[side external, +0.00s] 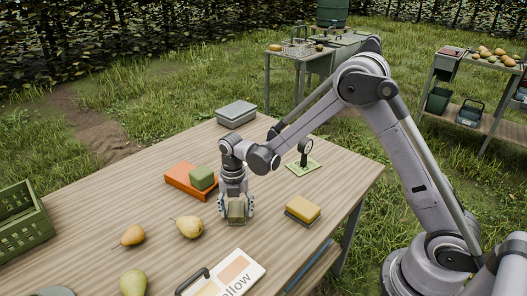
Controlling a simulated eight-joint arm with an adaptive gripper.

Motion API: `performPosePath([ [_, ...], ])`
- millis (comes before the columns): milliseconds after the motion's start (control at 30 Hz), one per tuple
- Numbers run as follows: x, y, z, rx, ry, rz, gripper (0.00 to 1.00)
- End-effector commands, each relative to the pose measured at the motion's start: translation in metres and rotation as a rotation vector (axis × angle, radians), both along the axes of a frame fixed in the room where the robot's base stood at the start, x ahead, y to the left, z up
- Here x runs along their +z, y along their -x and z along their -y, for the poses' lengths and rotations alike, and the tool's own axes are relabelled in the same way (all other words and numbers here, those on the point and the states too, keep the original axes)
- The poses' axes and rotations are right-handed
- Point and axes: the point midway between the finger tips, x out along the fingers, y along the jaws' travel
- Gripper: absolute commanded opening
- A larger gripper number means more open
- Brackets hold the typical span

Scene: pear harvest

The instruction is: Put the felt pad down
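My gripper (236,206) points straight down over the middle of the wooden table. Its fingers stand on both sides of a small olive-brown block, which I take to be the felt pad (236,213), and appear closed on it. The pad is at or just above the table top; I cannot tell whether it touches. The fingers hide its sides.
Close behind are an orange tray (181,181) and green block (202,177). Pears (189,227) lie left and in front. A yellow-topped block (303,208) is right, a palette-like board (228,276) in front, a green crate (20,223) far left, a grey box (236,113) behind.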

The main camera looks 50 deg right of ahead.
Motion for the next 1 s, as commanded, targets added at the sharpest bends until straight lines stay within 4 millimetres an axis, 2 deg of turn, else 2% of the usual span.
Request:
performPosePath([
  [300, 0.001, 0.000, 0.000, 0.000, 0.000, 0.000, 0.69],
  [467, 0.013, 0.000, 0.000, 0.000, 0.000, 0.000, 0.69],
  [800, 0.079, 0.000, 0.000, 0.000, 0.000, 0.000, 0.69],
  [1000, 0.108, 0.000, 0.000, 0.000, 0.000, 0.000, 0.69],
])
